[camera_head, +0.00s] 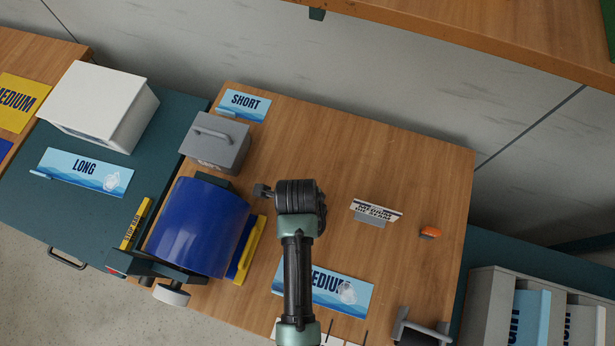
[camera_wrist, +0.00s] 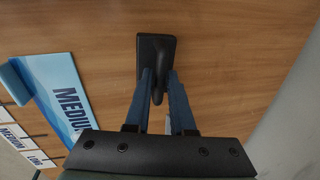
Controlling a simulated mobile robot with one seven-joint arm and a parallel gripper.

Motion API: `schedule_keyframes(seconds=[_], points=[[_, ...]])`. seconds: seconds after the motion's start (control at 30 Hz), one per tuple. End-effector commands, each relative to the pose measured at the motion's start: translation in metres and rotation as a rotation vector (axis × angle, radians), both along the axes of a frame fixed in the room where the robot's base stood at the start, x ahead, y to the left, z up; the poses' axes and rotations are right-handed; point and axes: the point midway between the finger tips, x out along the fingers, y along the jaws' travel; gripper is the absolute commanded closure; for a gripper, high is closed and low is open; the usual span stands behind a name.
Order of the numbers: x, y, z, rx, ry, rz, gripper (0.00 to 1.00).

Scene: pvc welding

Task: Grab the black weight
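The black weight (camera_wrist: 157,46) shows in the wrist view as a dark rectangular block with a rounded handle toward me, over the wooden table top. My gripper (camera_wrist: 161,78) is open, its two blue-grey fingers on either side of the handle. I cannot tell whether either finger touches it. In the head view my arm comes up from the bottom edge to mid-table. A small dark block (camera_head: 262,190) shows left of the arm's end there; I cannot tell whether it is the weight or part of my gripper.
A blue cylinder (camera_head: 199,228) on a stand and a grey box with a handle (camera_head: 214,150) stand left of my arm. A blue MEDIUM sign (camera_head: 352,294) lies near the front. A small white sign (camera_head: 377,210) and an orange item (camera_head: 430,232) are to the right.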

Motion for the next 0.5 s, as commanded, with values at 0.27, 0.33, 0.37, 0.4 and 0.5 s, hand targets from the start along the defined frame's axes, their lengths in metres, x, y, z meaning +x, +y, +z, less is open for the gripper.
schedule_keyframes(seconds=[0.27,0.33,0.37,0.4,0.5], points=[[0.0012,-0.0003,-0.0060,0.001,-0.001,0.000,0.78],[0.0010,-0.0003,-0.0060,0.001,-0.001,0.000,0.81],[0.0011,-0.0004,-0.0059,0.001,-0.001,0.000,0.87],[0.0010,-0.0003,-0.0059,0.001,-0.001,0.000,0.94],[0.0010,-0.0003,-0.0059,0.000,-0.001,0.000,1.00]])
